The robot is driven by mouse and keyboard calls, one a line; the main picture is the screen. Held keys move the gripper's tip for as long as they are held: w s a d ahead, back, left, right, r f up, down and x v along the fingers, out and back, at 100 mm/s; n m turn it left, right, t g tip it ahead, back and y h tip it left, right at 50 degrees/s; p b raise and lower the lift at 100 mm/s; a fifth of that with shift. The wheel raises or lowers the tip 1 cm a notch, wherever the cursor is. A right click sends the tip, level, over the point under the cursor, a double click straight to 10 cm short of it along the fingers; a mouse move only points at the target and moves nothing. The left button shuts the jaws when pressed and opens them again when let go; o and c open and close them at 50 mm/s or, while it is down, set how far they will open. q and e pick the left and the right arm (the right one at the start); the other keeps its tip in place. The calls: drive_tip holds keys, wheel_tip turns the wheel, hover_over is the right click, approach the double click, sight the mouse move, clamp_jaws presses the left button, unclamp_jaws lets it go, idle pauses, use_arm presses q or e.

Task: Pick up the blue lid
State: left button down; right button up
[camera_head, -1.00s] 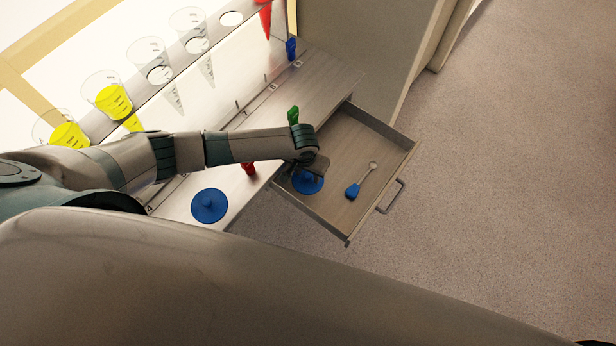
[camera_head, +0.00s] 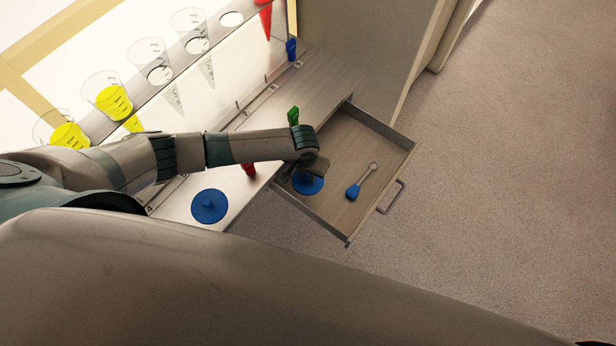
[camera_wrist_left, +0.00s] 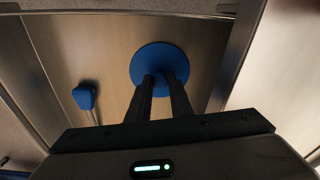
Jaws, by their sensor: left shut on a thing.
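A round blue lid (camera_head: 310,185) lies in the open drawer, below my left gripper (camera_head: 313,172). In the left wrist view the lid (camera_wrist_left: 158,58) is a flat blue disc, and the fingers of my left gripper (camera_wrist_left: 163,80) are close together over its middle, shut on it. The fingers hide the part they hold. I cannot tell whether the lid touches the drawer floor. A second blue lid (camera_head: 209,206) with a small central knob lies on the shelf top, left of the drawer. My right gripper is not in view.
The drawer (camera_head: 378,152) is pulled out, with side walls around the lid. A blue-ended tool (camera_head: 353,190) lies in it to the right. Green (camera_head: 293,116) and red (camera_head: 248,169) items stand near my arm. Conical cups (camera_head: 114,101) stand in the rack behind.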

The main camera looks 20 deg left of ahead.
use_arm(q)
drive_tip(key=shift+r, duration=0.9)
wheel_tip(320, 180, up, 2)
drive_tip(key=shift+w+d+r+b, duration=0.1)
drive_tip(key=shift+d+r+b, duration=0.05)
drive_tip(key=shift+b, duration=0.5)
drive_tip(key=w+d+r+b, duration=0.1)
drive_tip(key=w+d+r, duration=0.1)
drive_tip(key=d, duration=0.3)
drive_tip(key=w+d+r+b, duration=0.2)
drive_tip(key=d+r, duration=0.3)
drive_tip(key=shift+w+d, duration=0.15)
drive_tip(key=shift+w, duration=0.2)
drive_tip(key=s+a+r+n, duration=0.1)
drive_tip(key=s+a+r, duration=0.4)
drive_tip(key=a, duration=0.3)
drive_tip(key=s+a+r, duration=0.5)
drive_tip(key=s+a, duration=0.3)
drive_tip(key=shift+s+a+r+n+b, duration=0.2)
drive_tip(key=shift+n+b, duration=0.2)
drive_tip(key=shift+a, duration=0.1)
